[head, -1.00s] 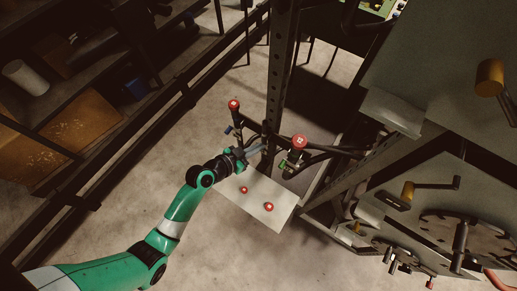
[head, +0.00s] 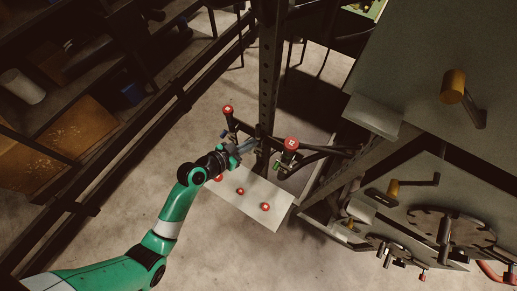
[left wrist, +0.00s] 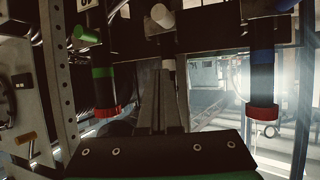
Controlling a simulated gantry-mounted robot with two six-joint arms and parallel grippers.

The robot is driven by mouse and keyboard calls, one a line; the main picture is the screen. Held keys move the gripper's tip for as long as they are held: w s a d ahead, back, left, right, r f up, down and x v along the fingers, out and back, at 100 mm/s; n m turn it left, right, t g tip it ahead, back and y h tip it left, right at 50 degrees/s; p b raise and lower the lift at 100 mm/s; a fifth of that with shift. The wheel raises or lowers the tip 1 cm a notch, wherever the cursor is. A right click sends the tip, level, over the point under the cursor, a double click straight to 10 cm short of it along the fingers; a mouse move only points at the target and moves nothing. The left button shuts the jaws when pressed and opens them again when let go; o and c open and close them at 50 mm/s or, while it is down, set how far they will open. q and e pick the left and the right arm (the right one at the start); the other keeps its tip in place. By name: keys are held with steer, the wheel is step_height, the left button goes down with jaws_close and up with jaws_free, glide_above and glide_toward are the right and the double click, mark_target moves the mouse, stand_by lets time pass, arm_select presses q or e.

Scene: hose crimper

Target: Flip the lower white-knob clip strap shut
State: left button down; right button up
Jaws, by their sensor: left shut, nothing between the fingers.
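My left gripper (head: 249,146) is at the dark upright post in the head view, between the red-topped parts. In the left wrist view its two long fingers (left wrist: 167,82) are together with nothing between them. A white knob (left wrist: 162,14) shows straight ahead, just above the fingertips, apart from them as far as I can see. Its strap is mostly hidden behind the fingers, so I cannot tell how it sits. In the head view I cannot make out the white knob. My right gripper is in neither view.
A green knob (left wrist: 86,34) and a hanging green-banded, red-ended hose (left wrist: 104,80) are to the left in the wrist view. A blue-banded, red-ended hose (left wrist: 262,82) hangs to the right. A pale plate (head: 277,219) lies below my gripper. The grey crimper bench (head: 420,80) stands right.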

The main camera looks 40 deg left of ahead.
arm_select(q)
steer(key=a, duration=0.1)
steer(key=a+r, duration=0.1)
steer(key=a, duration=0.1)
steer(key=s+a+r, duration=0.1)
steer(key=a, duration=0.1)
steer(key=shift+s+r, duration=0.1)
steer(key=shift+r, duration=0.15)
steer(key=shift+d, duration=0.1)
